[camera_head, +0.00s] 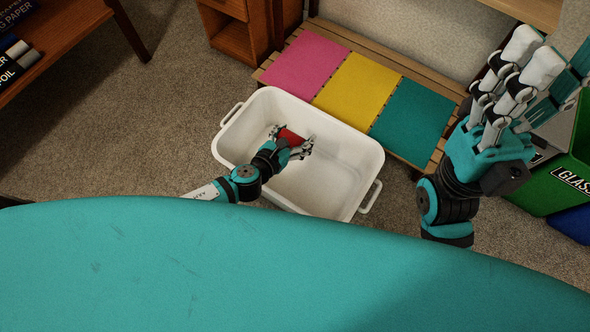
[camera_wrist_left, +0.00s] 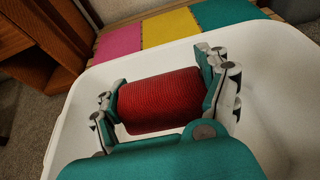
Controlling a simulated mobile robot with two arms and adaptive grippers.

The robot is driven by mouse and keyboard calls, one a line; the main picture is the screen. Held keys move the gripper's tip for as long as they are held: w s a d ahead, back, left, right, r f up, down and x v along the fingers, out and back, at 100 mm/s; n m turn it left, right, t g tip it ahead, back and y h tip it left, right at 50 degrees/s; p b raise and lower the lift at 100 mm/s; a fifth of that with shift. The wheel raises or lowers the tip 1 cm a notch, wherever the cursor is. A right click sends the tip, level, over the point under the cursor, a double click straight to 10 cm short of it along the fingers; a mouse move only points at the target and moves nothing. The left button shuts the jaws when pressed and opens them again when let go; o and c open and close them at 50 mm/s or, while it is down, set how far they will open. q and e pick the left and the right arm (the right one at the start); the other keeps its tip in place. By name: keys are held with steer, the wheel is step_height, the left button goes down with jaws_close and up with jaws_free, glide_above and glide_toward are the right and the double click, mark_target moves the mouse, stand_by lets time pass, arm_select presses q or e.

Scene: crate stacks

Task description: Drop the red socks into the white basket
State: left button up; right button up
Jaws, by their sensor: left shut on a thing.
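The red socks (camera_head: 291,136) are a rolled bundle between the fingers of my left gripper (camera_head: 291,142). In the left wrist view the bundle (camera_wrist_left: 160,103) is ribbed and lies sideways between the two fingers of the gripper (camera_wrist_left: 165,100), which is shut on it. The white basket (camera_head: 345,143) stands on the carpet, and my left gripper with the socks is over its opening, toward the left half. The basket's rim and wall (camera_wrist_left: 262,125) show around the gripper. How far the socks are above the basket floor is unclear. My right gripper (camera_head: 515,75) is raised at the right, empty.
A slatted wooden bench with pink (camera_head: 305,62), yellow (camera_head: 358,90) and teal (camera_head: 412,119) mats stands behind the basket. A green bin (camera_head: 562,165) labelled glass is at the right. A wooden cabinet (camera_head: 233,30) is at the back. Carpet is clear left of the basket.

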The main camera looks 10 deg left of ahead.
arm_select(q)
steer(key=o, duration=1)
steer(key=shift+s, duration=0.1)
steer(key=v, duration=1.2)
steer(key=shift+a, duration=0.1)
